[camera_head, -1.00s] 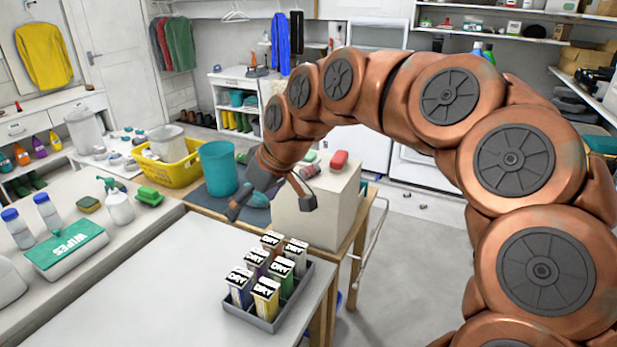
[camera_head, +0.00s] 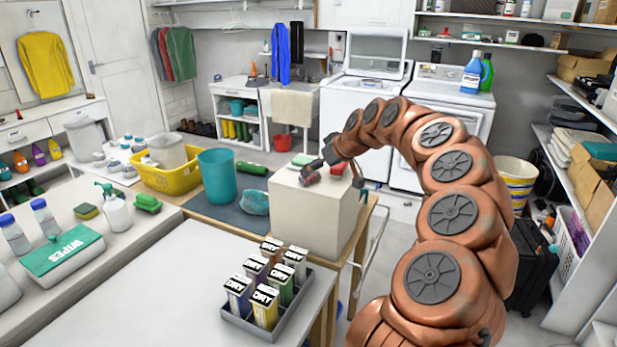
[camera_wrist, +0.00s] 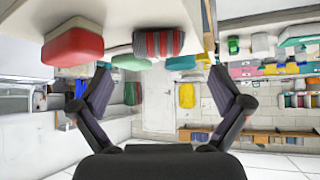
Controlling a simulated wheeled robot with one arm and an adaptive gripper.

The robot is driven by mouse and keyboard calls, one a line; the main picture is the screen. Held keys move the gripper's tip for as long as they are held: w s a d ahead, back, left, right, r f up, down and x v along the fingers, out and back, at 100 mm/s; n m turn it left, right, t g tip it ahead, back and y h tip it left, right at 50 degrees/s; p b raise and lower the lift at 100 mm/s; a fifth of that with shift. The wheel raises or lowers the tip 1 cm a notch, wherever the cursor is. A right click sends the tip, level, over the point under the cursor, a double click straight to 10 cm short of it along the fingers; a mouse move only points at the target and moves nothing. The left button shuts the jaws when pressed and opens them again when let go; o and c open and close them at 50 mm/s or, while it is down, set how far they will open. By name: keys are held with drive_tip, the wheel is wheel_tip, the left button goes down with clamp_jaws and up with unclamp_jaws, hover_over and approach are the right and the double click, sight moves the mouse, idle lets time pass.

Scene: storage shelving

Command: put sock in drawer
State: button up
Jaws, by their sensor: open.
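No thing is clearly recognizable as a sock. A small red-and-grey striped roll (camera_head: 310,176), possibly a rolled sock, lies on top of the white box (camera_head: 310,215); it also shows above the fingers in the wrist view (camera_wrist: 158,43). A red item (camera_head: 338,169) lies beside it, at upper left in the wrist view (camera_wrist: 73,50). My gripper (camera_head: 344,168) is at the box's far right edge. In the wrist view my gripper (camera_wrist: 160,80) has its fingers wide apart with nothing between them. White drawer fronts (camera_head: 15,134) show at far left and look shut.
A blue-grey lump (camera_head: 255,202) lies on a dark mat beside a teal bucket (camera_head: 217,173) and yellow basket (camera_head: 168,177). Floor is open right of the table.

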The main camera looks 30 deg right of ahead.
drive_tip(key=shift+p+x, duration=1.25)
drive_tip(key=shift+x, duration=1.3)
drive_tip(key=shift+w+r, duration=0.1)
drive_tip(key=c, duration=1.1)
drive_tip(key=shift+r, duration=0.1)
drive_tip(key=shift+r+b, duration=0.85)
drive_tip(key=shift+r, duration=0.85)
drive_tip(key=shift+s+a+r+b, duration=0.25)
drive_tip(key=shift+s+a+b, duration=0.75)
drive_tip(key=shift+s, duration=1.45)
drive_tip(key=shift+s+a+r+b, duration=0.2)
drive_tip(key=shift+s+a+b, duration=0.75)
drive_tip(key=shift+s, duration=1.5)
drive_tip(key=shift+s+a+r+b, duration=0.25)
drive_tip(key=shift+s+a+b, duration=0.7)
drive_tip(key=shift+s, duration=1.5)
drive_tip(key=shift+a+p, duration=0.3)
